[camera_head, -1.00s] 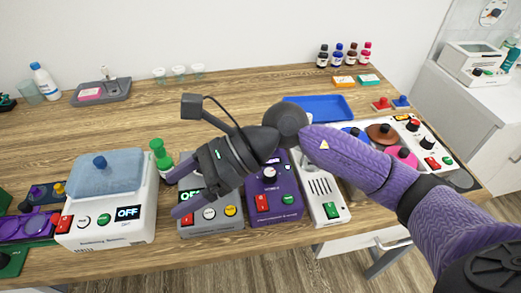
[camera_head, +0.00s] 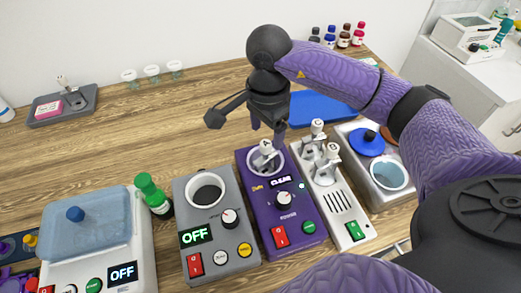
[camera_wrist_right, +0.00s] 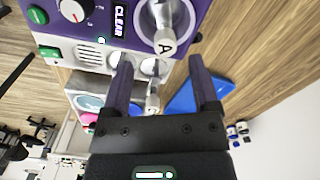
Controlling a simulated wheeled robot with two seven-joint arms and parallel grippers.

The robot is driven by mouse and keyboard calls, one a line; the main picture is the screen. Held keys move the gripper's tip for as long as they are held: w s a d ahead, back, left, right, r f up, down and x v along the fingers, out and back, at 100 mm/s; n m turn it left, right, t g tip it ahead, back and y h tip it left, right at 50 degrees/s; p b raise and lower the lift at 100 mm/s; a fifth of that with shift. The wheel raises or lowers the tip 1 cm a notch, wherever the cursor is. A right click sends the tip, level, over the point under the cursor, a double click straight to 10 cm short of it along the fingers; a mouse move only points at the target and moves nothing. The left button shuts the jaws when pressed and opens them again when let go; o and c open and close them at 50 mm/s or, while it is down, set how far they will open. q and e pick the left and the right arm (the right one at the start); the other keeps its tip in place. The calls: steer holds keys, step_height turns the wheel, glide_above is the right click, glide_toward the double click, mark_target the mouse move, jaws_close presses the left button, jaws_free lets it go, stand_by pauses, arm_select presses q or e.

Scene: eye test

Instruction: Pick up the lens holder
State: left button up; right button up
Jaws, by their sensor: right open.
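A silver lens holder (camera_head: 265,148) with a white cap marked A stands in the round well of the purple device (camera_head: 246,177), whose screen reads CLEAR. My right gripper (camera_head: 267,128) is open and points down just above it in the head view. In the right wrist view the open gripper (camera_wrist_right: 160,62) has the lens holder (camera_wrist_right: 164,36) beyond its fingertips, roughly between their lines. No contact shows. Two similar capped holders stand in the white device, one behind (camera_head: 317,128) and one in front (camera_head: 331,153). My left gripper is out of view.
The grey device (camera_head: 207,225) with an empty round well stands left of the purple one, near a green-capped bottle (camera_head: 150,192). The white device (camera_head: 343,215) stands close on the right. A blue tray (camera_head: 322,110) lies behind.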

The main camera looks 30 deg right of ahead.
mark_target(266, 143)
steer(key=f, duration=0.6)
steer(key=shift+w+d+f+b, duration=0.1)
steer(key=shift+w+f+b, duration=0.05)
steer(key=shift+w+b, duration=0.2)
jaws_close()
